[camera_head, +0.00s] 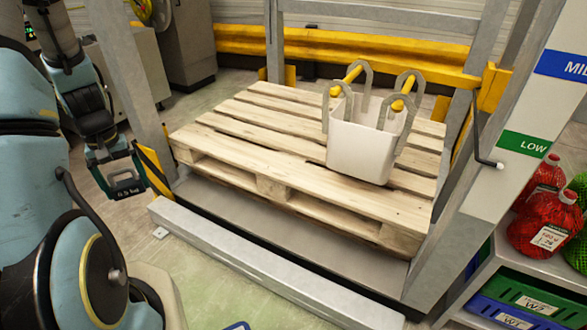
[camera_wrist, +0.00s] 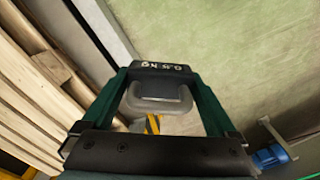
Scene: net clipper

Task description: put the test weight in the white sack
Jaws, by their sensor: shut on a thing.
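The white sack (camera_head: 357,152) stands upright on a wooden pallet, its grey loops rising around two yellow bars. Its inside is mostly hidden. My gripper (camera_head: 122,184) is at the left, in front of the frame's left post, well apart from the sack. It is shut on the test weight (camera_head: 128,193), whose dark face carries white lettering. In the wrist view the weight (camera_wrist: 163,70) lies across the ends of the green fingers, with lettering that seems to read 0.5 kg, upside down. A grey rounded part (camera_wrist: 160,97) shows between the fingers. The sack is not in the wrist view.
The pallet (camera_head: 235,150) lies inside a grey metal frame with a low front beam (camera_head: 260,270). The left post (camera_head: 135,75) stands between my gripper and the pallet. A yellow rail (camera_head: 340,45) runs behind. Red net bags (camera_head: 535,230) and crates sit on shelves at right.

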